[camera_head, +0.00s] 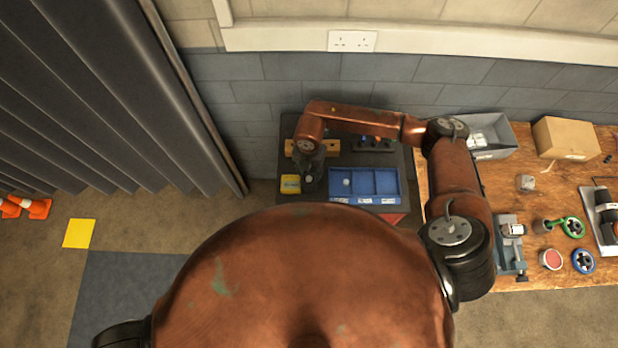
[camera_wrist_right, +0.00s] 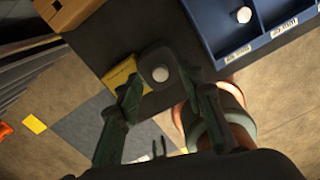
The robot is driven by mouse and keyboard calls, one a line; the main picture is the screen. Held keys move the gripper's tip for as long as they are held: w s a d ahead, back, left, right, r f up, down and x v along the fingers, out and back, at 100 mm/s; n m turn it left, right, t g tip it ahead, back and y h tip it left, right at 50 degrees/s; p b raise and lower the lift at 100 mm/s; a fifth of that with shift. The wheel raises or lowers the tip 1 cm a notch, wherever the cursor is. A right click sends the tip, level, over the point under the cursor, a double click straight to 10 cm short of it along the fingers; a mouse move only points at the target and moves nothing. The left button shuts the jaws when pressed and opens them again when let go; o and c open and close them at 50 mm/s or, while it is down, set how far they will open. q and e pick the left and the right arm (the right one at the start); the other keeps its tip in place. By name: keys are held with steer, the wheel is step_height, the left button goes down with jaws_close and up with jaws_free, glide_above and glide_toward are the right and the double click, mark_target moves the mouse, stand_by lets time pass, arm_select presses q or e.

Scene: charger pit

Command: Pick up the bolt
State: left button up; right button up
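A pale round bolt head (camera_wrist_right: 160,74) shows on a dark, rounded holder (camera_wrist_right: 158,55) in the right wrist view. It is a small pale spot in the head view (camera_head: 308,179). My right gripper (camera_wrist_right: 166,90) is open, its two dark green fingers spread, with the bolt head between and just beyond the tips in the picture. I cannot tell the height gap. Any shank is hidden. Another pale bolt head (camera_wrist_right: 243,14) lies in the blue compartment tray (camera_head: 364,199), left compartment in the head view (camera_head: 346,182). My left gripper is not in view.
A yellow block (camera_head: 290,184) sits beside the holder on the dark table (camera_head: 396,160). A wooden block (camera_head: 327,147) and a tool rack (camera_head: 373,145) stand behind. The wooden bench (camera_head: 545,195) at right carries a grey bin (camera_head: 489,137), cardboard box (camera_head: 565,138) and vise (camera_head: 510,245).

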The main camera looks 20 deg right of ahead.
mark_target(309, 181)
steer(key=shift+f, duration=1.25)
steer(key=shift+c, duration=0.6)
jaws_close()
